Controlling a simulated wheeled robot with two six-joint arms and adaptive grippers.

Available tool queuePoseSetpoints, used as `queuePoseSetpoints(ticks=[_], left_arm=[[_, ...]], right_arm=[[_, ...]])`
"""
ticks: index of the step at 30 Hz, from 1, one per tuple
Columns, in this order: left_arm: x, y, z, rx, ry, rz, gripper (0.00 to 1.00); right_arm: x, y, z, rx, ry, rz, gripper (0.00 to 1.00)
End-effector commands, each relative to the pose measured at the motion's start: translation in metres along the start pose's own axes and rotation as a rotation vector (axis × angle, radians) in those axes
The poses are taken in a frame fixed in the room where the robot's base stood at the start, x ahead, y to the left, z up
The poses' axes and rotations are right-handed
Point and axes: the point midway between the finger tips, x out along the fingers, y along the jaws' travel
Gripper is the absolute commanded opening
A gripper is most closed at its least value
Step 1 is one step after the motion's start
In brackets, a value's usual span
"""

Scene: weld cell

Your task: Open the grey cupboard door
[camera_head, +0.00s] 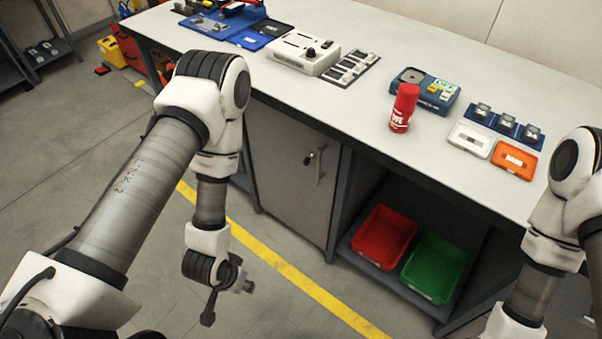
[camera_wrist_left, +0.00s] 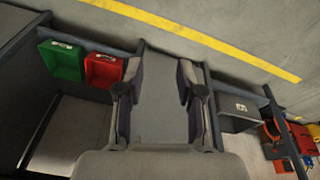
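The grey cupboard door (camera_head: 287,172) is closed under the white-topped workbench (camera_head: 400,133). Its upright bar handle (camera_head: 320,166) is near its right edge, with a small dark knob or lock (camera_head: 308,158) beside it. My left gripper (camera_head: 229,302) hangs low in front of the bench, left of and nearer than the door, not touching it. In the left wrist view its two fingers (camera_wrist_left: 163,108) are wide apart with nothing between them. A grey panel that looks like the door (camera_wrist_left: 162,85) shows behind them; the handle cannot be made out there. My right gripper is outside the frame.
An open shelf right of the door holds a red bin (camera_head: 384,237) and a green bin (camera_head: 435,268). A red spray can (camera_head: 403,108) and several devices stand on the benchtop. Floor with a yellow line (camera_head: 285,268) is clear in front of the door.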

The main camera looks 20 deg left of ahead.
Motion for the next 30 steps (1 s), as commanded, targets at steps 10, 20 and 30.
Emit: queuePoseSetpoints(ticks=[10,20,30], left_arm=[[0.038,0.044,-0.258,0.301,1.009,0.339,0.37],[0.037,0.026,-0.324,0.393,1.321,0.377,0.37],[0.043,0.052,-0.367,0.398,1.321,0.377,0.37]], right_arm=[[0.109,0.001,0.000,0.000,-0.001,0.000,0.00],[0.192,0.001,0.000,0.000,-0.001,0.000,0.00],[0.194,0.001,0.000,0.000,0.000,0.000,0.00]])
